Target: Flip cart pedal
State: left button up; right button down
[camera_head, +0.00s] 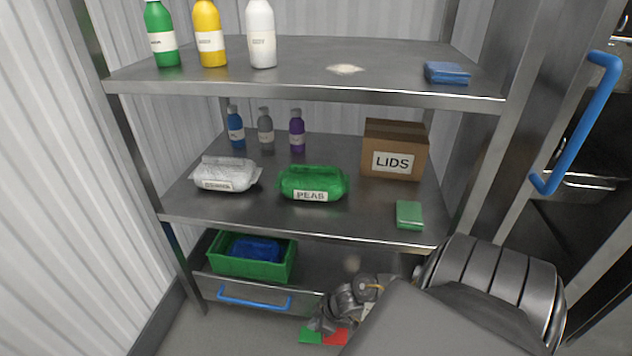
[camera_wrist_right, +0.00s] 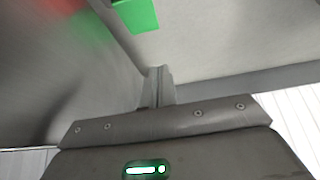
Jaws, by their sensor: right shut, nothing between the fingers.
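The pedal shows low in the head view as a green part (camera_head: 310,336) and a red part (camera_head: 338,336) side by side, close to the floor. My right arm reaches down in front of the steel shelf unit and hides some of the pedal. My right gripper (camera_head: 318,324) is shut and empty, right at the pedal; I cannot tell whether it touches. In the wrist view my shut fingers (camera_wrist_right: 158,76) point toward the green pedal part (camera_wrist_right: 137,14), with a visible gap in the picture. Blurred red and green patches show at the upper left there. My left gripper is out of view.
The steel shelf unit (camera_head: 300,223) holds bottles, bags, a LIDS box (camera_head: 395,150) and a green bin (camera_head: 250,268). A blue handle (camera_head: 255,300) is on its low front. Another blue handle (camera_head: 580,125) stands at the right. A corrugated wall (camera_head: 60,200) is at left.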

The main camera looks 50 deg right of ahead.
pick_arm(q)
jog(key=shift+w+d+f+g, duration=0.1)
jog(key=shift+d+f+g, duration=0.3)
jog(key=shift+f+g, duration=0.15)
pick_arm(e)
jog(key=shift+s+d+r, duration=0.15)
jog(key=shift+s+r, duration=0.15)
jog(key=shift+r, duration=0.25)
